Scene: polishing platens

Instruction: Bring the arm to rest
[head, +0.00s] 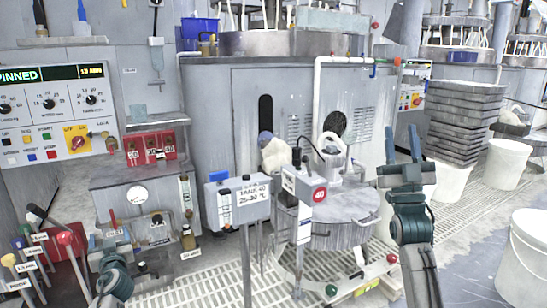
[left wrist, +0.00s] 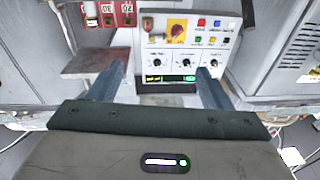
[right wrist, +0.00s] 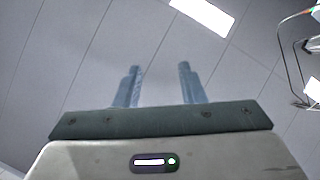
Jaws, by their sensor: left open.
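My right gripper (head: 401,134) points straight up at the right of the head view, its two blue fingers apart with nothing between them. In the right wrist view the same gripper (right wrist: 159,69) is open and empty in front of the panelled ceiling. My left arm enters the head view at the lower left, where its fingers cannot be made out clearly. In the left wrist view my left gripper (left wrist: 160,72) is open and empty, with its fingers pointing towards a control panel (left wrist: 185,45) that appears upside down.
Coloured-knob levers (head: 66,238) stand near my left arm. A labelled grey box (head: 238,201) and a round-topped unit (head: 345,207) stand in the middle. White buckets (head: 507,163) and stacked trays (head: 464,120) are at right.

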